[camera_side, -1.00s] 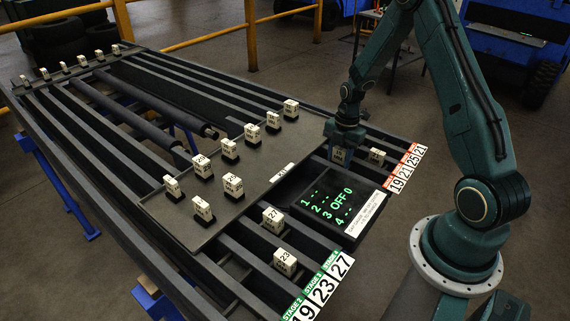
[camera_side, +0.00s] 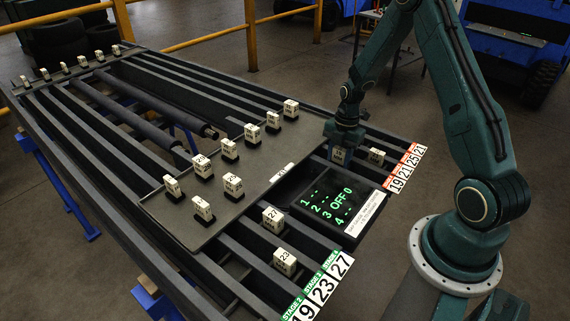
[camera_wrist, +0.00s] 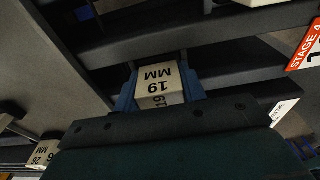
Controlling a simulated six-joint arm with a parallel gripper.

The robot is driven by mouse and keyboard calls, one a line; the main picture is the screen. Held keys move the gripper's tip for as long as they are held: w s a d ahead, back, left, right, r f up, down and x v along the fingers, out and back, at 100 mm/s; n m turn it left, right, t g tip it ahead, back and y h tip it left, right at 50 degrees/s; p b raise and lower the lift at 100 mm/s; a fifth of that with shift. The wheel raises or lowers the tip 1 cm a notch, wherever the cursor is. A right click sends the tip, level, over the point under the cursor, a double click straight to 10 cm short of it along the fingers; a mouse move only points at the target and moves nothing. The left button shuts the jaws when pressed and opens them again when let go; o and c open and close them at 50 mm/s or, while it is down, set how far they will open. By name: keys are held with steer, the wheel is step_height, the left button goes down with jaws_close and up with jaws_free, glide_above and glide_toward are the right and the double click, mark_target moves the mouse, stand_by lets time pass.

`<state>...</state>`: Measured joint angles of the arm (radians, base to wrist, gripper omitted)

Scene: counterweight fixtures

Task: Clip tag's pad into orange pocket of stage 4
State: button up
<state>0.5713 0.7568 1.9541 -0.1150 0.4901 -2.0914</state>
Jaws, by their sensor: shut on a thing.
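My gripper (camera_side: 341,146) is shut on a cream block marked 19 (camera_side: 338,156), between the rails at the back right of the rack. In the wrist view the blue fingers (camera_wrist: 158,92) flank this block, which reads "19 MM" (camera_wrist: 158,80).
Another block (camera_side: 376,156) sits close to the right of my gripper. A dark tray (camera_side: 240,205) holds several blocks. Blocks 27 (camera_side: 273,219) and 23 (camera_side: 285,262) sit among the front rails.

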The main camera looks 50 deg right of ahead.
steer(key=shift+s+f, duration=0.15)
steer(key=shift+f, duration=0.6)
steer(key=o, duration=1.1)
steer(key=shift+o, duration=0.2)
steer(key=shift+d+r, duration=0.1)
steer(key=shift+r, duration=0.6)
steer(key=shift+o, duration=0.7)
step_height(320, 180, up, 13)
steer(key=d, duration=0.1)
steer(key=shift+d, duration=0.2)
steer(key=shift+r, duration=0.45)
